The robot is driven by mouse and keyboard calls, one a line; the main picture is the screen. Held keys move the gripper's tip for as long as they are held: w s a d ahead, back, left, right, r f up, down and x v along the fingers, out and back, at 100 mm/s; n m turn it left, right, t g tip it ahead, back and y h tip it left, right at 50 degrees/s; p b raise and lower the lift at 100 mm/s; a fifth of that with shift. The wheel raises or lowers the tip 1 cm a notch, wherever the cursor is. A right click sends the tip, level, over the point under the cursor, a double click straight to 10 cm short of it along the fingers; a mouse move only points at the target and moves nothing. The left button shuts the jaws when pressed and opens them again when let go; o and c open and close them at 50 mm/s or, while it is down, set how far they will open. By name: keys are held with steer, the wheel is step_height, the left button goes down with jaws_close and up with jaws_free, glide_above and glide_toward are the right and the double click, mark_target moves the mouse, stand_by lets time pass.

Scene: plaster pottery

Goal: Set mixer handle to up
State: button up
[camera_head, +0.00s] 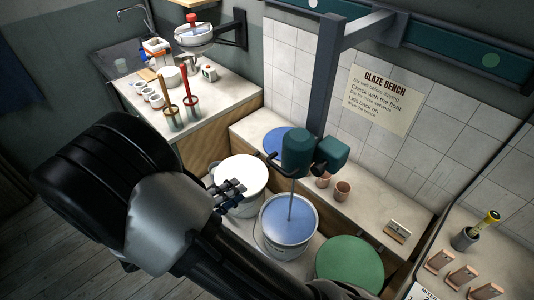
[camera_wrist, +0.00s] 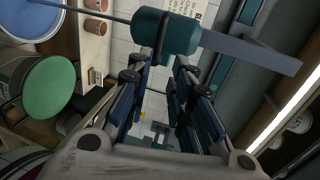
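The mixer (camera_head: 297,150) is a teal motor on a dark post, with its thin shaft standing down in a bucket of blue glaze (camera_head: 289,222). Its black handle (camera_head: 263,163) sticks out on the side toward my arm in the head view. The mixer motor (camera_wrist: 165,34) shows beyond my fingertips in the wrist view, with a dark bar across it. My gripper (camera_head: 235,193) is over the white bucket's edge, left of and apart from the mixer. In the wrist view my gripper (camera_wrist: 166,68) is open, with an empty gap between its fingers.
A white-topped bucket (camera_head: 240,174) stands left of the glaze bucket, and a green lid (camera_head: 349,262) lies right of it. Terracotta cups (camera_head: 342,190) stand behind on the bench. A grey post (camera_head: 326,75) rises behind the mixer. A side counter (camera_head: 205,110) holds tools and cups.

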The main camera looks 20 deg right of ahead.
mark_target(275, 168)
steer(key=b+x, duration=0.1)
steer(key=x, duration=1.6)
steer(key=shift+w+d+f+b, duration=0.1)
steer(key=shift+w+b, duration=0.05)
steer(key=shift+b, duration=0.25)
jaws_close()
